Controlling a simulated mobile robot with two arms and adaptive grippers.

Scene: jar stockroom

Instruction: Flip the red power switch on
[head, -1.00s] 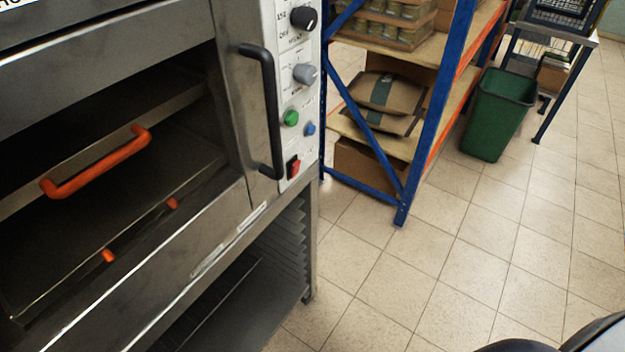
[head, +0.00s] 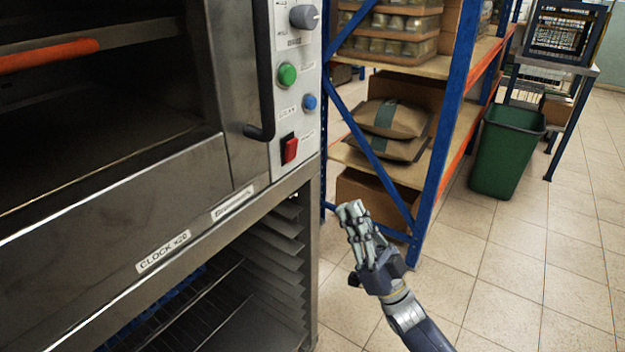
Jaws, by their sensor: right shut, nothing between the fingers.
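The red power switch (head: 289,149) is a small red rocker low on the oven's white control panel (head: 308,72). It sits below a green button (head: 287,75) and a blue button (head: 309,102). Whether the rocker is on or off I cannot tell. My right gripper (head: 352,212) is shut and empty, in front of the shelf, to the right of and below the switch in the picture. It is apart from the panel. My left gripper is not in view.
The oven's black vertical handle (head: 264,75) stands just left of the panel. A rack with tray runners (head: 272,245) is under the oven. A blue-framed shelf (head: 450,115) and a green bin (head: 506,150) stand to the right. Tiled floor (head: 510,270) is clear.

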